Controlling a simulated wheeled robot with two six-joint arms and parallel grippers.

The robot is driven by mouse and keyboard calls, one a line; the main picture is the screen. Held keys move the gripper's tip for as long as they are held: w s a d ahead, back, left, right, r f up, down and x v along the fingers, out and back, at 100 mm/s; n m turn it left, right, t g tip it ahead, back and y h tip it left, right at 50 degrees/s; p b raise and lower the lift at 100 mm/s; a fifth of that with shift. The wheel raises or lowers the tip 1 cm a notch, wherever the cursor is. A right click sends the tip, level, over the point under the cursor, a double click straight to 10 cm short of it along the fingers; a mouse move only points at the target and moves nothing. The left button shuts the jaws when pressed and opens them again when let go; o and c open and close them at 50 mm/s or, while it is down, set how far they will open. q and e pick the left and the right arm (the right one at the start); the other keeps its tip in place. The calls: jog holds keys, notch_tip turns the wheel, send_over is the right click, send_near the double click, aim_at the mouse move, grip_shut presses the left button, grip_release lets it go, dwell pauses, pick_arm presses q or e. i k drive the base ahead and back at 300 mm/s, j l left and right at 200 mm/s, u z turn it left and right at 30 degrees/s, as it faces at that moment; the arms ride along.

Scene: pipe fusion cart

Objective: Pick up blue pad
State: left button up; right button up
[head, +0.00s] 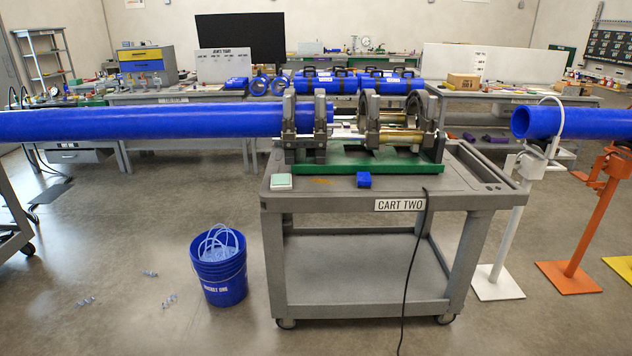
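A small blue pad (364,180) lies on the top of the grey cart (400,204) labelled CART TWO, close to its front edge. It sits just in front of the green base (400,166) of the fusion machine (352,130). A pale white and green pad (281,182) lies to its left on the same cart top. Neither of my grippers shows in the head view.
A long blue pipe (150,121) runs from the left into the machine's clamps. Another blue pipe (570,122) rests on stands at the right. A blue bucket (219,272) stands on the floor left of the cart. A black cable (413,270) hangs down the cart's front.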

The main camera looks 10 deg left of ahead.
aim_at(365, 180)
jog(key=i+l+u, duration=0.1)
jog(key=i+l, duration=0.95)
